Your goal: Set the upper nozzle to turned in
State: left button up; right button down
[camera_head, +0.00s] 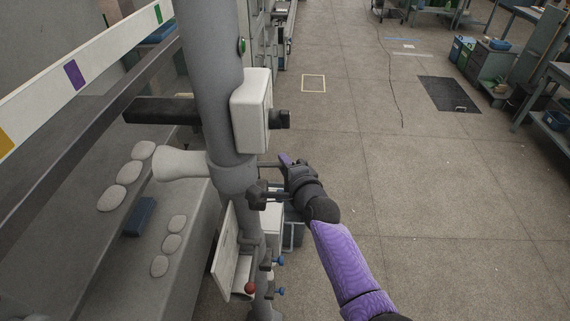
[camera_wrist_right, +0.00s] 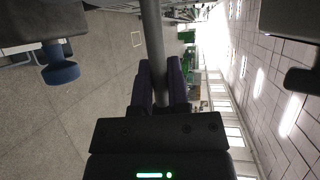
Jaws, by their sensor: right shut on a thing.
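The upper nozzle (camera_head: 182,164) is a pale, flared piece on the thick grey column (camera_head: 215,90). It points left over the grey machine bed, at a collar on the column. A thin grey rod (camera_head: 268,163) sticks out from the collar to the right. My right gripper (camera_head: 287,162) is at the rod's outer end. In the right wrist view the grey rod (camera_wrist_right: 152,40) runs between the purple fingers of my right gripper (camera_wrist_right: 160,75), which are shut on it. The fingers partly hide the rod. My left gripper is not in view.
A white box (camera_head: 252,110) with a dark knob (camera_head: 280,118) is on the column above the rod. A black fitting (camera_head: 262,195) sits just below my right gripper. Pale pads (camera_head: 122,198) and a blue block (camera_head: 140,217) lie on the bed. Open floor extends right.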

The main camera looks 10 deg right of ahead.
jog(key=c, duration=0.6)
grip_release()
jog(key=shift+w, duration=0.1)
jog(key=p+v, duration=0.1)
jog(key=v, duration=0.9)
